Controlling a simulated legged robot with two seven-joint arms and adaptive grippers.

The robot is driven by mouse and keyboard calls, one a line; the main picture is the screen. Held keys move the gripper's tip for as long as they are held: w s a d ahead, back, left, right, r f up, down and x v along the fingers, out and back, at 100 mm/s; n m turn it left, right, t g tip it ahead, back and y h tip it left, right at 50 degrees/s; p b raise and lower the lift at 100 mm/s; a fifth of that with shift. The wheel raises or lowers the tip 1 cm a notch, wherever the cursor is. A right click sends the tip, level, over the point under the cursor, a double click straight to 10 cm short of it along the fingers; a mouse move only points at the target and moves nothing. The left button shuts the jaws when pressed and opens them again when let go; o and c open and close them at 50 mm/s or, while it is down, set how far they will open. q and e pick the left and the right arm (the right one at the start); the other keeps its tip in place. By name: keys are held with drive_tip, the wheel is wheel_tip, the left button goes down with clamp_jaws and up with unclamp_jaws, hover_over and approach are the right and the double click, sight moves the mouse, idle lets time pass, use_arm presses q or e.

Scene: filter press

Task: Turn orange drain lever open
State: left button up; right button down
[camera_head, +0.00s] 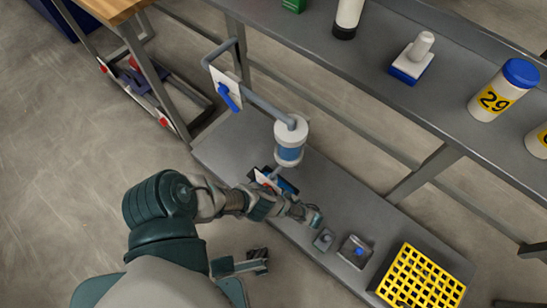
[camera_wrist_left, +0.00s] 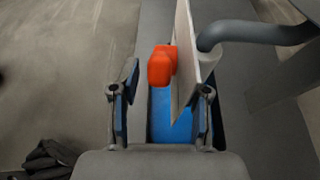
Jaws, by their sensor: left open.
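The orange drain lever (camera_wrist_left: 161,66) shows in the left wrist view, beside a thin white plate (camera_wrist_left: 184,55). In the head view only a small bit of orange (camera_head: 265,178) shows under the filter, partly hidden by my left arm. My left gripper (camera_wrist_left: 168,82) is open, with its fingers on both sides of the lever and plate in the picture. The plate lies close to the right finger. I cannot tell whether either finger touches. My right gripper (camera_head: 257,261) is low in the head view, apart from the lever; its jaws are too small to read.
A blue surface (camera_wrist_left: 169,112) shows below the orange lever. A yellow grid tray (camera_head: 420,278) stands at the lower right. Bottles stand on the upper shelf (camera_head: 345,55).

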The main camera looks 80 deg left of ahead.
use_arm(q)
drive_tip(key=v, duration=1.1)
drive_tip(key=shift+w+d, duration=0.2)
drive_tip(key=shift+d, duration=0.05)
drive_tip(key=shift+f, duration=0.1)
